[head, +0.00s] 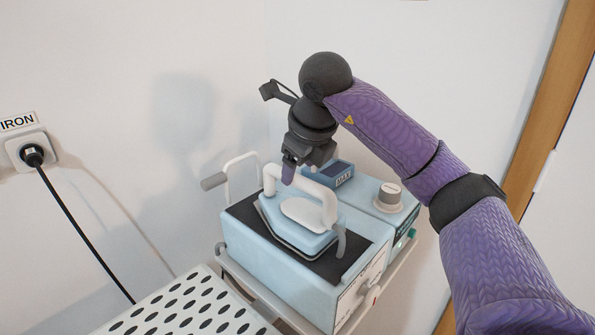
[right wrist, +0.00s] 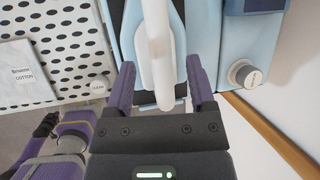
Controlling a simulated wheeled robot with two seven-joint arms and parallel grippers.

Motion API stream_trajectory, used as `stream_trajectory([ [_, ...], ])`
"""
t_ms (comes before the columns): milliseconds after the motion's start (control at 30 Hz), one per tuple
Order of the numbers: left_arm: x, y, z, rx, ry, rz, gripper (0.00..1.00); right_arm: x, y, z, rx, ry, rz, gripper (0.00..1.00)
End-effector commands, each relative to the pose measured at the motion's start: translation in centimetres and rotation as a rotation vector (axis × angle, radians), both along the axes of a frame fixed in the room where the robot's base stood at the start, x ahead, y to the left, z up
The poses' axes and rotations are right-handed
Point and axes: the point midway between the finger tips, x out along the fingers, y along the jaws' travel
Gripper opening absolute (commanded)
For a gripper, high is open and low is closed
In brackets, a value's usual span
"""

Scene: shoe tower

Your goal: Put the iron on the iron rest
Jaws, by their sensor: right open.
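The light blue iron (head: 285,226), with a white handle (head: 328,205) and a white top, sits flat on the black top pad (head: 245,213) of a light blue station, which looks like the iron rest. My right gripper (head: 299,168) is above the iron at the handle's far end. In the right wrist view the handle (right wrist: 157,45) runs between the spread fingers of my right gripper (right wrist: 158,75), with space on both sides. Whether the fingers reach down beside it is hard to tell.
The station has a grey knob (head: 389,194) and a small display (head: 330,174) behind the iron. A perforated white board (head: 190,305) lies at the front left. A wall socket (head: 31,148) labelled IRON holds a black plug and cable. The wall stands close behind.

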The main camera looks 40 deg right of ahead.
Motion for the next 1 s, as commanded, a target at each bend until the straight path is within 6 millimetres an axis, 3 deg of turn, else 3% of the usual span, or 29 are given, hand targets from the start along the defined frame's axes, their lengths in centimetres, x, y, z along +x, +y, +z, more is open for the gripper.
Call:
stream_trajectory([
  [33,0.2,-0.1,1.1,-0.002,-0.007,0.000,0.00,-0.6,0.2,2.1,0.000,-0.008,0.001,0.70],
  [100,0.3,-0.1,1.8,-0.003,-0.013,-0.002,0.00,-1.4,0.5,3.9,0.000,-0.006,0.001,0.70],
  [300,0.7,-0.8,3.1,-0.016,-0.026,-0.004,0.00,-3.0,1.0,7.3,0.000,-0.004,-0.001,0.70],
  [833,1.5,-1.2,3.1,-0.022,-0.042,-0.001,0.00,-3.3,1.2,7.7,0.000,-0.001,0.000,0.70],
  [1000,2.4,-1.3,4.9,-0.024,-0.062,0.000,0.00,-2.8,2.4,9.1,0.029,-0.021,0.050,0.70],
])
